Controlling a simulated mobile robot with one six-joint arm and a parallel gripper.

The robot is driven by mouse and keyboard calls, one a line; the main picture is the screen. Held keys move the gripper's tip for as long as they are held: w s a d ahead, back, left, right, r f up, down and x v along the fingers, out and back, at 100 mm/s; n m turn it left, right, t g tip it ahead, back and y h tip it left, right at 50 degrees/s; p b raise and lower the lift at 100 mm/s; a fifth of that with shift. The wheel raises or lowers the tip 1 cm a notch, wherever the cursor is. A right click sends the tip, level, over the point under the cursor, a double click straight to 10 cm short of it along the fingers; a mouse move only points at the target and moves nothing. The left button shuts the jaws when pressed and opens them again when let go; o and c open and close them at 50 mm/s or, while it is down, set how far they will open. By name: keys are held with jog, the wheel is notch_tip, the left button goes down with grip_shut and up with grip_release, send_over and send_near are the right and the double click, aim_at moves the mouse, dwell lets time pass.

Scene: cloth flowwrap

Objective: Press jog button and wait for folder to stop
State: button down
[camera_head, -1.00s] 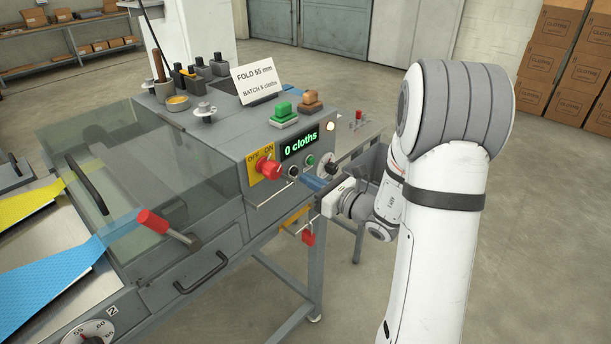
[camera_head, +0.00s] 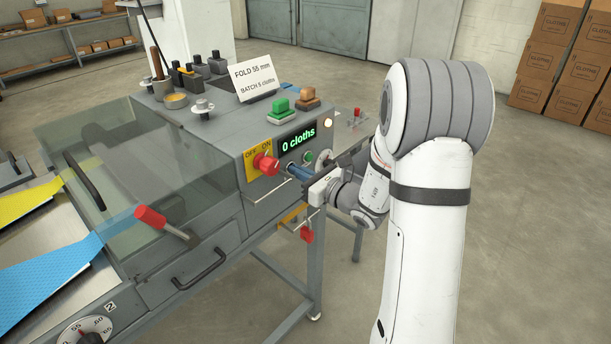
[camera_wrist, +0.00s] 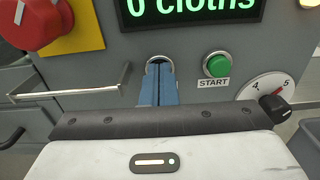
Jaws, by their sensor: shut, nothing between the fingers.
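My gripper (camera_wrist: 158,86) has its two blue fingers shut together, with nothing between them. It points at the machine's front panel; it also shows in the head view (camera_head: 291,169). A round button with a metal ring (camera_wrist: 159,60) sits directly behind the fingertips, left of the green START button (camera_wrist: 216,66). The display (camera_head: 297,140) above reads "0 cloths". Blue cloth (camera_head: 50,280) and yellow cloth (camera_head: 30,203) lie on the folder at left.
A red OFF/ON knob (camera_head: 267,165) on a yellow plate is left of the fingers. A thin metal bar (camera_wrist: 75,92) sticks out below it. A numbered dial (camera_wrist: 270,92) is at right. Open floor lies to the right.

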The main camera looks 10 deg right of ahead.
jog(key=shift+w+a+r, duration=0.1)
jog(key=shift+r, duration=0.05)
jog(key=b+v, duration=0.1)
jog(key=v, duration=1.3)
jog(key=shift+b, duration=0.3)
jog(key=s+a+n+g+p, duration=0.1)
jog(key=s+a+n+g, duration=1.25)
jog(key=n, duration=0.25)
jog(key=s+d+r+n+t+h+p, duration=0.1)
jog(key=s+d+n+h, duration=0.4)
jog(key=n+h, duration=0.5)
jog(key=d+n, duration=0.1)
jog(key=n, duration=0.1)
jog(key=shift+s+d+r+n+h, duration=0.3)
jog(key=shift+s+d+r+n, duration=0.05)
jog(key=shift+r+n, duration=0.05)
jog(key=c, duration=2.2)
grip_release()
jog(key=shift+t, duration=0.25)
